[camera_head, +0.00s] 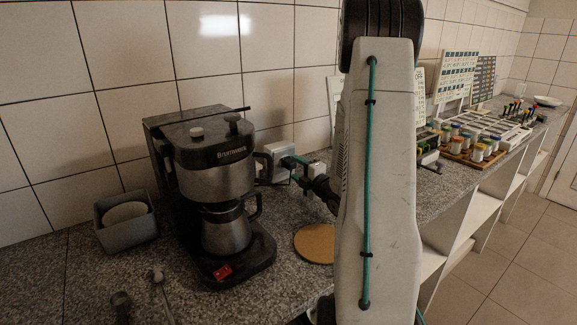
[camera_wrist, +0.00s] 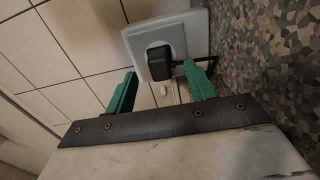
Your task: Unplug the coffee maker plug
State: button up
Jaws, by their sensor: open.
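The black plug (camera_wrist: 159,62) sits in the white wall socket (camera_wrist: 173,32) in the wrist view, with a dark cord running off to its right. My gripper (camera_wrist: 161,70) is open, its two green fingers pointing at the socket, one on either side of the plug in the picture. I cannot tell whether either finger touches it. In the head view, my gripper (camera_head: 291,169) is close to the socket (camera_head: 279,143), just right of the coffee maker (camera_head: 216,174). The coffee maker is black and steel with a jug under it. The plug cannot be made out there.
A grey bin (camera_head: 126,230) stands left of the coffee maker. A round cork mat (camera_head: 315,243) lies on the speckled counter (camera_head: 275,290) below my gripper. A wooden tray (camera_head: 459,158) of jars stands further right. The tiled wall is close behind the socket.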

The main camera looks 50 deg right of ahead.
aim_at(293, 166)
jog(key=shift+x, duration=2)
grip_shut()
jog(key=shift+v, duration=3)
